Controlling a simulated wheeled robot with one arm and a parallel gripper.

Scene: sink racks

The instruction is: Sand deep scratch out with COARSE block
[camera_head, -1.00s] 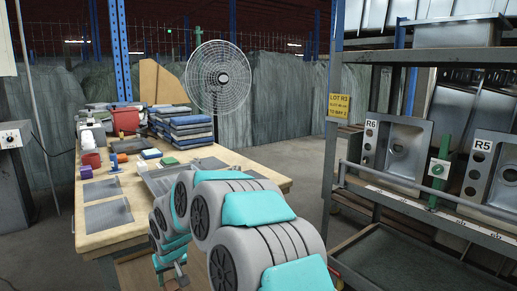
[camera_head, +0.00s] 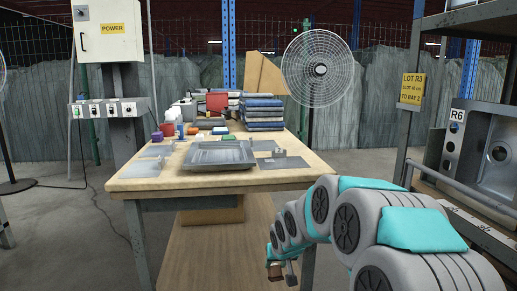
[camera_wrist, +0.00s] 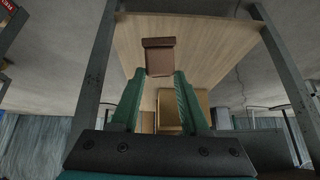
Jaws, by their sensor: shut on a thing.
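My gripper (camera_wrist: 159,80) has green fingers in the wrist view and is shut on a brown block (camera_wrist: 158,57) at its tips. No grade marking can be read on the block. In the head view my gripper (camera_head: 282,274) hangs low, in front of and below the workbench top, with the brown block (camera_head: 274,269) at its end. A grey metal sink (camera_head: 218,154) lies on the workbench (camera_head: 135,184) near its front. No scratch can be made out on it at this size.
Flat grey plates (camera_head: 284,163) lie beside the sink. Small coloured items, including a green one (camera_head: 228,138), stand behind it, before stacked blue cloths (camera_head: 262,114). A fan (camera_head: 318,68) stands behind. A rack holding a sink (camera_head: 490,150) is at right.

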